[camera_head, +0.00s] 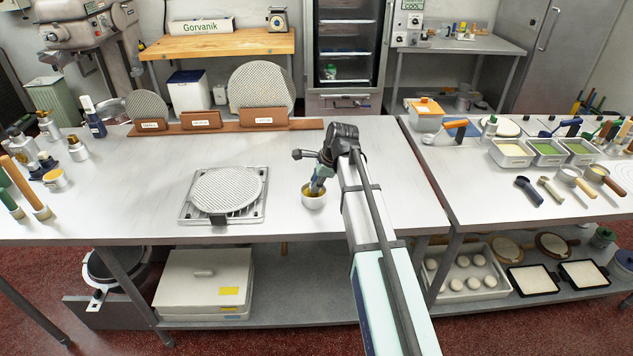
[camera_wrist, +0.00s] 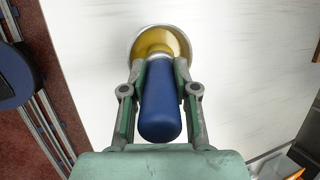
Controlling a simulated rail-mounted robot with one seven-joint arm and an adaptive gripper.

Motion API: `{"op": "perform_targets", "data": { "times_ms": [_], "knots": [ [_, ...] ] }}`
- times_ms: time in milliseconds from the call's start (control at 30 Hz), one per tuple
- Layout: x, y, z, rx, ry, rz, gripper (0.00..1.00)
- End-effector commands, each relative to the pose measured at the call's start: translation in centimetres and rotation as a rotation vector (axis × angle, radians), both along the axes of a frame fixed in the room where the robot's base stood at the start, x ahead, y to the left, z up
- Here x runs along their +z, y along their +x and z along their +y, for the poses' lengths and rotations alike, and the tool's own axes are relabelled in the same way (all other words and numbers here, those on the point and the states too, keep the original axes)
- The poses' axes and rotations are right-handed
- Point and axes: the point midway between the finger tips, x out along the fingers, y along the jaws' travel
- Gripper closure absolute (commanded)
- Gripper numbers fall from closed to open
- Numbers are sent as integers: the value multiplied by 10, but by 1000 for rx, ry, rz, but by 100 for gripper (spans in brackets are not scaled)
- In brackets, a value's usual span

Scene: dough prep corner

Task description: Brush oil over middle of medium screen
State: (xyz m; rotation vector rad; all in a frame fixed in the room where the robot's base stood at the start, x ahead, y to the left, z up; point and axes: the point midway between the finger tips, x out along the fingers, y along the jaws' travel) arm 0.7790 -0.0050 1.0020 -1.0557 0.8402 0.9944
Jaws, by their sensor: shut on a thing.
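A round perforated screen (camera_head: 226,188), likely the medium one, lies flat on a wire rack (camera_head: 254,213) on the middle table. A small white bowl (camera_head: 313,202) stands right of the rack. In the wrist view the bowl (camera_wrist: 136,38) holds yellow oil. My gripper (camera_wrist: 160,70) is shut on the blue handle of a brush (camera_wrist: 160,105), which points down at the bowl. The brush's head is at the oil; its tip is hidden. In the head view my gripper (camera_head: 320,180) is over the bowl.
A brown holder (camera_head: 300,125) at the table's back bears a small screen (camera_head: 147,106) and a large screen (camera_head: 262,85); its middle place is empty. Bottles (camera_head: 77,148) crowd the left edge. Tubs (camera_head: 510,154) and tools fill the right table.

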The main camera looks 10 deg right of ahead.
Motion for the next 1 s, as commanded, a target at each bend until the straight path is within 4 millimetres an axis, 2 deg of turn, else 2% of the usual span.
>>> {"op": "perform_targets", "data": {
  "times_ms": [167, 1000],
  "knots": [
    [4, -1, 0, 1, -1, 3, 100],
    [65, 0, 0, 0, 0, 1, 100]
  ]
}}
